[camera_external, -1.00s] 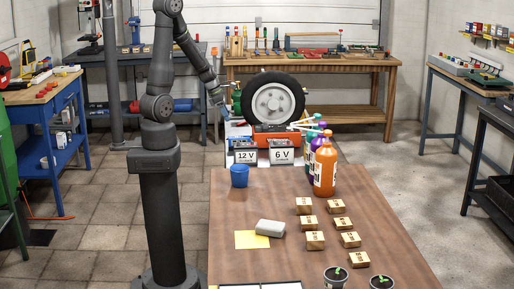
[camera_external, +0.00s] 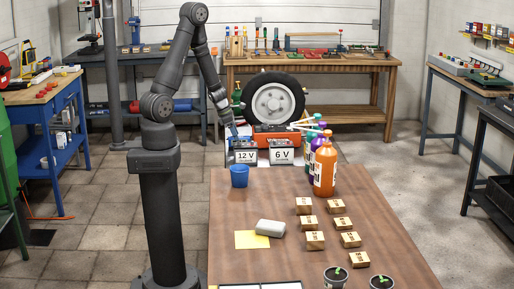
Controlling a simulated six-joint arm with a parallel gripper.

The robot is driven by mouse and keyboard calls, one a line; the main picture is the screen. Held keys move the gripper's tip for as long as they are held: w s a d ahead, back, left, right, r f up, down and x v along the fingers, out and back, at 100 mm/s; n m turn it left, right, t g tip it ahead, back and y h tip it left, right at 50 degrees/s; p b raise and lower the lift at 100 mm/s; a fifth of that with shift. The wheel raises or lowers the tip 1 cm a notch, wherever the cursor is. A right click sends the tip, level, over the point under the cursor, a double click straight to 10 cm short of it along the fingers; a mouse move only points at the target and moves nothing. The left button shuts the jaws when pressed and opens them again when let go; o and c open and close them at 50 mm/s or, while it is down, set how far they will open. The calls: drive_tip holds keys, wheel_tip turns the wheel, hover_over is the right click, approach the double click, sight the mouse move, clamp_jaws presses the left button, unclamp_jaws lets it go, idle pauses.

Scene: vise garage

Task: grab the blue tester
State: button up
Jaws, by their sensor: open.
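My gripper (camera_external: 233,130) points down just above the left end of the 12 V battery (camera_external: 246,156), at the far end of the wooden table. Its jaws are open, though the fingers are small in this view. A small bluish piece shows at the fingertips, and I cannot tell whether it is a finger or the blue tester. I cannot make out the tester clearly elsewhere. The 6 V battery (camera_external: 282,155) stands to the right of the 12 V one, with a red-orange unit (camera_external: 277,139) behind them.
A blue cup (camera_external: 239,176) stands in front of the 12 V battery. Bottles, including an orange one (camera_external: 325,168), stand right of the batteries. A wheel (camera_external: 273,103) stands behind.

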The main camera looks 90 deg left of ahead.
sight(241, 140)
drive_tip(key=w+f, duration=0.2)
drive_tip(key=shift+a+f, duration=0.35)
drive_tip(key=shift+x, duration=1.05)
drive_tip(key=shift+c, duration=0.4)
drive_tip(key=c, duration=1.1)
